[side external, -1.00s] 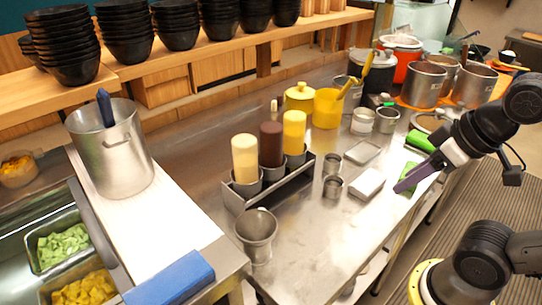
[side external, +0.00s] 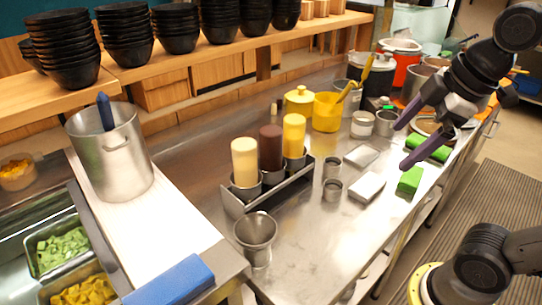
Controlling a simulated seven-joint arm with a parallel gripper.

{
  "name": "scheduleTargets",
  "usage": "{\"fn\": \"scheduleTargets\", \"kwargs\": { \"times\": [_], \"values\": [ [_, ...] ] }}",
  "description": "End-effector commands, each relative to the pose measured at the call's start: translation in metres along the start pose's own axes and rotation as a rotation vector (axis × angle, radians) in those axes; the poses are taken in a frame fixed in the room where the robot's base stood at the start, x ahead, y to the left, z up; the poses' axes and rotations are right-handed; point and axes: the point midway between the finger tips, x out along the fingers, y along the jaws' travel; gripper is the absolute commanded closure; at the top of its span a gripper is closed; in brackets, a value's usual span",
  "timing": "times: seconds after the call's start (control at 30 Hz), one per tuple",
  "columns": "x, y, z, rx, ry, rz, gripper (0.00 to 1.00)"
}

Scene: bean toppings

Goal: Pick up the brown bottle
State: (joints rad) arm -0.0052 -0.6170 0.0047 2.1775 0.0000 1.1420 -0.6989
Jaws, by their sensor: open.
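The brown bottle (side external: 271,147) stands upright in the middle of a grey metal rack (side external: 283,192). A cream bottle (side external: 245,160) stands to its left and a yellow bottle (side external: 294,134) to its right in the same rack. The bottle's lower part is hidden by its holder cup. My gripper (side external: 402,147) is open and empty, its two purple-grey fingers spread and pointing left. It is well to the right of the bottle and apart from it, above the right part of the counter.
Near the gripper are green blocks (side external: 410,181), white-topped containers (side external: 366,186) and small metal cups (side external: 332,190). A yellow pot (side external: 327,111) stands behind the rack. A metal pitcher (side external: 257,236) stands in front. The counter between pitcher and containers is clear.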

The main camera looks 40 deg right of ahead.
Motion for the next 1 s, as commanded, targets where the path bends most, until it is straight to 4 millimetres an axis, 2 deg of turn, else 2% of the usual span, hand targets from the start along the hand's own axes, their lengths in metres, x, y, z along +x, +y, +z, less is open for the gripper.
{"fn": "scheduleTargets", "kwargs": {
  "times": [0.1, 0.2, 0.37, 0.57, 0.7, 0.83, 1.0],
  "values": [
    [-0.014, 0.028, -0.036, -0.224, -0.029, -0.036, 0.0],
    [-0.019, 0.051, -0.068, -0.408, -0.053, -0.075, 0.0],
    [-0.01, 0.086, -0.117, -0.662, -0.08, -0.148, 0.0],
    [0.029, 0.12, -0.172, -0.892, -0.102, -0.247, 0.0],
    [0.071, 0.136, -0.202, -0.974, -0.117, -0.311, 0.0],
    [0.111, 0.142, -0.22, -0.982, -0.134, -0.354, 0.0],
    [0.147, 0.138, -0.222, -0.985, -0.16, -0.411, 0.0]
  ]
}}
